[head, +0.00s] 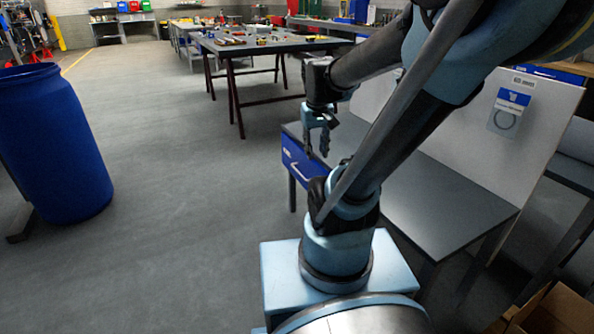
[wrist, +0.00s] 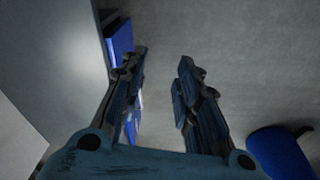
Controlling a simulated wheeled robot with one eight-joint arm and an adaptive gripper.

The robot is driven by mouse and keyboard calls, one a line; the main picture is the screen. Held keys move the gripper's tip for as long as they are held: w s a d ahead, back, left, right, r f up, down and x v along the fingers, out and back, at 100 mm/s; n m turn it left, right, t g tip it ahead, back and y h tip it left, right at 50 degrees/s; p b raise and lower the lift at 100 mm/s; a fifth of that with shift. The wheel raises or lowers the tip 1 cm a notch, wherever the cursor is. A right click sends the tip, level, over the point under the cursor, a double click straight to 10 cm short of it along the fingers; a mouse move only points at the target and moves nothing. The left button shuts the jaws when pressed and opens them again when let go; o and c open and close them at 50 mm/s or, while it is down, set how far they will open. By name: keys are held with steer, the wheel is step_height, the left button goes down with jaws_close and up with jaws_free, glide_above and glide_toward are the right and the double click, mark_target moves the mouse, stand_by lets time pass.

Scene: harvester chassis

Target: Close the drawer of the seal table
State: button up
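The seal table (head: 440,205) has a grey top and a pale upright back panel. Its blue drawer (head: 298,160) shows at the table's left end, with a light handle (head: 301,172) on the front. My arm hides part of that end. In the wrist view the blue drawer front (wrist: 120,38) stands at the table edge, beside and partly behind the left finger. How far the drawer is out I cannot tell exactly. My gripper (head: 316,148) points down just in front of the drawer. Its fingers are apart and empty in the wrist view (wrist: 162,58).
A blue barrel (head: 55,145) stands on the floor at the left. A long workbench (head: 265,45) with tools stands at the back. A card with a ring (head: 508,112) hangs on the table's panel. A cardboard box (head: 555,310) is at the lower right. The floor left of the table is clear.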

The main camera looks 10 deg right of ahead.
steer(key=w+a+f+n+h, duration=0.1)
steer(key=w+f, duration=0.2)
steer(key=w, duration=1)
steer(key=w+a+f+n, duration=0.1)
steer(key=w+f, duration=0.1)
steer(key=w, duration=1.1)
steer(key=w+a+f+g, duration=0.1)
steer(key=w+a+f, duration=0.1)
steer(key=w+f, duration=0.6)
steer(key=d+f, duration=0.1)
steer(key=f, duration=0.4)
steer(key=d+f, duration=0.1)
steer(key=f, duration=0.4)
steer(key=d+f, duration=0.1)
steer(key=f, duration=0.5)
steer(key=shift+w+d, duration=0.2)
steer(key=shift+c, duration=0.4)
jaws_close()
